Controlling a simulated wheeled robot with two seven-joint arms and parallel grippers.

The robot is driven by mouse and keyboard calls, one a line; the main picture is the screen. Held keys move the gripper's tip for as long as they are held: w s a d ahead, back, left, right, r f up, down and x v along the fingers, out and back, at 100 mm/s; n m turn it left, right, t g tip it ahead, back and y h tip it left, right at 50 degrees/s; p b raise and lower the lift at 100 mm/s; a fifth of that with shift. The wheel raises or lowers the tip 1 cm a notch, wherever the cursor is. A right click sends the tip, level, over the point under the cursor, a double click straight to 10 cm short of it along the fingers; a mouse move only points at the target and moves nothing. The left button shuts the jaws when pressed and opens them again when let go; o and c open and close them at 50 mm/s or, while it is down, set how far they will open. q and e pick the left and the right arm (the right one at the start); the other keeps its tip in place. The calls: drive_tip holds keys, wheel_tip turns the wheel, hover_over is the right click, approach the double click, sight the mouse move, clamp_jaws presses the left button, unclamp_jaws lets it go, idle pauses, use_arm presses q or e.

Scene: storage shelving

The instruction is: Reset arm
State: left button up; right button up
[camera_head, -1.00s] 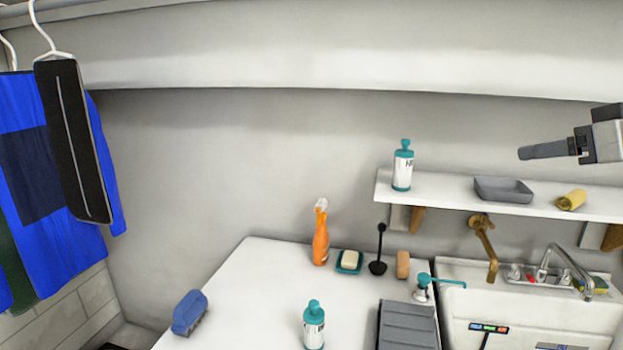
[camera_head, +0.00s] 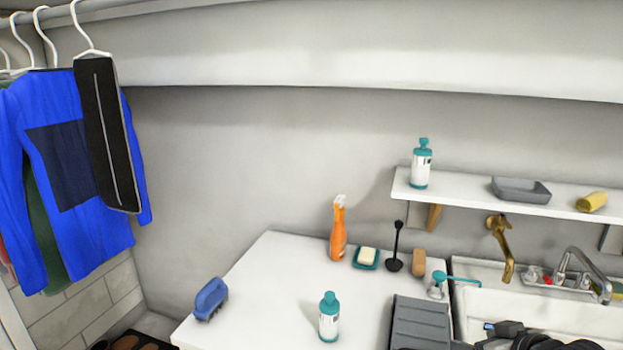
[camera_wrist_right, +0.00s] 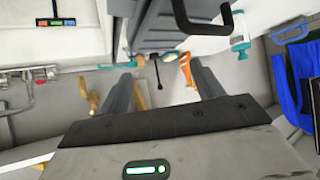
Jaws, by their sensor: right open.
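My right gripper (camera_head: 505,330) shows as dark parts at the bottom right edge of the head view, in front of the white sink (camera_head: 560,315). In the right wrist view its two grey fingers (camera_wrist_right: 162,78) stand wide apart with nothing held between them. That view is upside down, with the grey ribbed rack (camera_wrist_right: 170,22) beyond the fingertips. My left gripper is out of view.
The white counter (camera_head: 255,295) holds a teal-capped bottle (camera_head: 329,320), an orange spray bottle (camera_head: 338,230), a blue brush (camera_head: 210,299) and the ribbed rack (camera_head: 420,322). A wall shelf (camera_head: 460,198) is above the sink. Clothes (camera_head: 75,190) hang left.

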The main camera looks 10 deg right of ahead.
use_arm(q)
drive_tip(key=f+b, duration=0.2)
drive_tip(key=b, duration=0.2)
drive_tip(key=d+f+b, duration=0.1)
drive_tip(key=b, duration=0.4)
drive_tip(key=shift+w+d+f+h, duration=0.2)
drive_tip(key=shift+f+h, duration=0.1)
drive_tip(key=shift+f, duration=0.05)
use_arm(e)
drive_tip(key=s+a+f+y, duration=0.1)
drive_tip(key=s+a+f, duration=0.4)
drive_tip(key=a, duration=0.3)
drive_tip(key=s+a+f+n+y, duration=0.1)
drive_tip(key=s+a+f, duration=0.3)
drive_tip(key=a+f, duration=0.3)
drive_tip(key=s+a+f+y, duration=0.1)
drive_tip(key=s+a+f, duration=0.4)
drive_tip(key=a, duration=0.5)
drive_tip(key=shift+s+a+f+n, duration=0.2)
drive_tip(key=shift+s+f+n, duration=0.15)
drive_tip(key=shift+f, duration=0.55)
